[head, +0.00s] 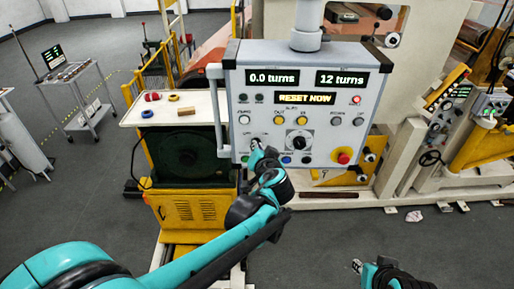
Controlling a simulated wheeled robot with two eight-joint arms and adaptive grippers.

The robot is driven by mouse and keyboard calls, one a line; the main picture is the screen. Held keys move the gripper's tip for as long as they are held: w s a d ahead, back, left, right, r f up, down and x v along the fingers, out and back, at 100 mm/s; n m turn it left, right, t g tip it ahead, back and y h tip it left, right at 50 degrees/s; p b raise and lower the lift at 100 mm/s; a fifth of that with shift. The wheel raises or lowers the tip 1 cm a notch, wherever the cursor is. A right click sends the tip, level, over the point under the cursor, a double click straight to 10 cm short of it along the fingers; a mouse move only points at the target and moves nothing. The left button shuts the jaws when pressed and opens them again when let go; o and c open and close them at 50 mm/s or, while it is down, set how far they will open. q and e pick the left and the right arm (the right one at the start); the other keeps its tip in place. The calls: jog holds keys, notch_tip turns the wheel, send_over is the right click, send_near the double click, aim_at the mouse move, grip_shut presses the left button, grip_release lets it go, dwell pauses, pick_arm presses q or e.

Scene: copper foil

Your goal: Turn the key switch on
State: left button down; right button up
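The grey control panel (272,108) hangs from a post and faces me, with displays reading "0.0 turns", "12 turns" and "RESET NOW". My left gripper (255,145) is at the lower left of the panel face, in front of or against a small control there. That control is mostly hidden by the fingers, and I cannot tell if it is the key switch or whether the fingers hold it. A black rotary knob (299,143) sits to the right of the gripper. My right gripper (357,266) is low at the bottom right, away from the panel; its fingers are too small to read.
A red emergency stop button (343,158) is at the panel's lower right, and a grey handle (217,105) runs along its left edge. A white tabletop (133,112) with small rolls is to the left. A laptop cart (75,85) stands further left. The floor at lower right is mostly clear.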

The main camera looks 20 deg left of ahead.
pick_arm(q)
jog(key=c, duration=1.7)
grip_release()
jog(key=shift+c, duration=0.2)
jog(key=v, duration=1.2)
